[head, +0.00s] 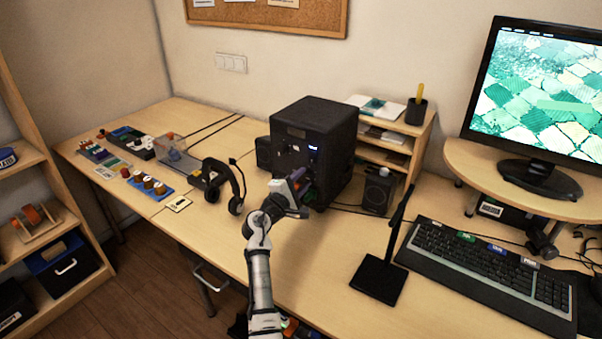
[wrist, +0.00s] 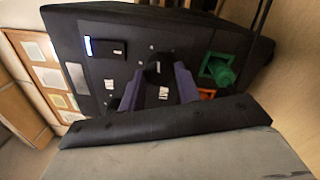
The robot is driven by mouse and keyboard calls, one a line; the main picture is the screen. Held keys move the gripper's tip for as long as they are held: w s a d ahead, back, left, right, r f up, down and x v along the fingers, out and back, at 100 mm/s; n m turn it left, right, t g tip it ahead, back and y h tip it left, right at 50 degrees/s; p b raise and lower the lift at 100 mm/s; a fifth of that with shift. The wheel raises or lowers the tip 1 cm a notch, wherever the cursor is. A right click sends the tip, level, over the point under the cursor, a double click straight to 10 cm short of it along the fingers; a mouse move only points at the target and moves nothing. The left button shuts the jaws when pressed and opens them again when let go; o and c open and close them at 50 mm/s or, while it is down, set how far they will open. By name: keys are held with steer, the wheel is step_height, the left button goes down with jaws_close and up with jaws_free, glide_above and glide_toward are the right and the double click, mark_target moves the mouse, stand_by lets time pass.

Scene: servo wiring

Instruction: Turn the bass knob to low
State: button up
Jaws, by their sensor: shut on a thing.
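The large black box (head: 312,122) stands on the desk in the middle of the head view. Its front panel fills much of the wrist view, tilted in the picture. A round black knob (wrist: 157,67) sticks out of this panel. My gripper (head: 302,184) is up against the box's front, and in the wrist view its two purple-grey fingers (wrist: 156,80) are shut on the knob, one on each side. White markings (wrist: 164,92) are near the knob. They are too small to read, so I cannot tell its setting. In the head view my gripper hides the knob.
The panel also has a green part (wrist: 221,70), an orange part and a small lit display (wrist: 104,47). Headphones (head: 233,186) stand to the left of the box, a small black speaker (head: 378,192) to its right. A black stand (head: 379,279) and keyboard (head: 490,268) are farther right.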

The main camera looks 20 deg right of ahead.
steer(key=shift+n+y+p, duration=0.3)
steer(key=shift+n+p, duration=1.45)
steer(key=shift+n, duration=0.55)
steer(key=o, duration=1)
steer(key=shift+c, duration=0.2)
steer(key=shift+s, duration=0.1)
steer(key=b+v, duration=0.3)
steer(key=v, duration=1)
steer(key=shift+s+a+f, duration=0.2)
steer(key=shift+s+a, duration=0.05)
